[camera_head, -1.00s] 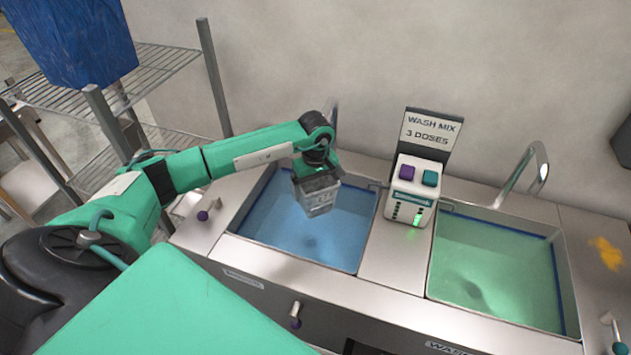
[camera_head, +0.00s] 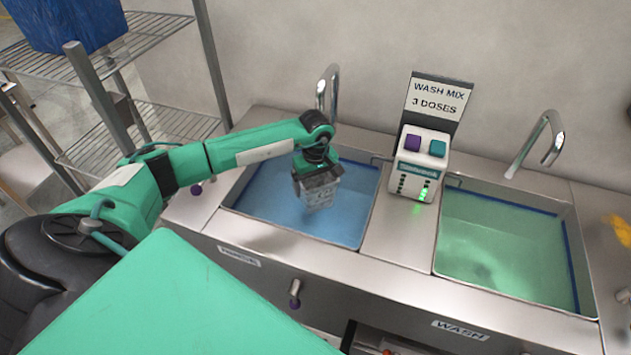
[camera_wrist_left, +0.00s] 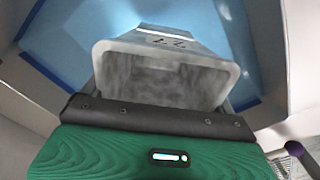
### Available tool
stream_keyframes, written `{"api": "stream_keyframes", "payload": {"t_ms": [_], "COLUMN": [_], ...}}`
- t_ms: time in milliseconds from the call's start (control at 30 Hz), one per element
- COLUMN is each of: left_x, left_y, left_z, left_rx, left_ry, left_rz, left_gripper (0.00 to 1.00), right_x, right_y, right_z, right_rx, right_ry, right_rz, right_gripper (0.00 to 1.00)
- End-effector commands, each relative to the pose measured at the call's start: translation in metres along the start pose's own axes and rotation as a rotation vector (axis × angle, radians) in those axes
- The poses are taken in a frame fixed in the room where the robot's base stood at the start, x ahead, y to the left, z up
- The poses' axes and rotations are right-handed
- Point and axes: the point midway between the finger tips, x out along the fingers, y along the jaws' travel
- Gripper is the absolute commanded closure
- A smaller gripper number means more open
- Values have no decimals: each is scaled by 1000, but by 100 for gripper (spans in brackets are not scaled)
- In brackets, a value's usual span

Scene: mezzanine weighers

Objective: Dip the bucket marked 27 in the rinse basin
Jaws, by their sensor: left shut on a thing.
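The plate on this basin's front is too blurred to read surely. In the left wrist view the bucket (camera_wrist_left: 165,75) hangs beyond the gripper's dark edge, with a dark marking, likely 27, seen upside down on it. The blue water shows around it. I cannot tell whether the bucket's bottom touches the water. My right gripper is not in view.
A white dispenser (camera_head: 418,165) with purple and teal buttons stands between the basins under a sign (camera_head: 436,97) reading "WASH MIX 3 DOSES". The right basin (camera_head: 585,270), labelled WASH, holds green water. Taps stand behind both basins. A wire rack (camera_head: 140,40) with a blue bin is at left.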

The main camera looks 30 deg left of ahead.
Motion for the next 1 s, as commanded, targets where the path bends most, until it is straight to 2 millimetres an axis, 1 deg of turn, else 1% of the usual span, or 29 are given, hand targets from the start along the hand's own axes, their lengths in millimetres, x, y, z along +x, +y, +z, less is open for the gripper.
{"api": "stream_keyframes", "payload": {"t_ms": [33, 300, 1000], "left_x": [9, 35, 103], "left_y": [0, 0, 1], "left_z": [0, 0, 0], "left_rx": [0, -1, 0], "left_ry": [1, 1, 1], "left_rz": [1, 1, 1], "left_gripper": [46, 46, 46], "right_x": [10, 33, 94], "right_y": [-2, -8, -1], "right_z": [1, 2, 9], "right_rx": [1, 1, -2], "right_ry": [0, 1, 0], "right_rz": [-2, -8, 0], "right_gripper": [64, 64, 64]}}
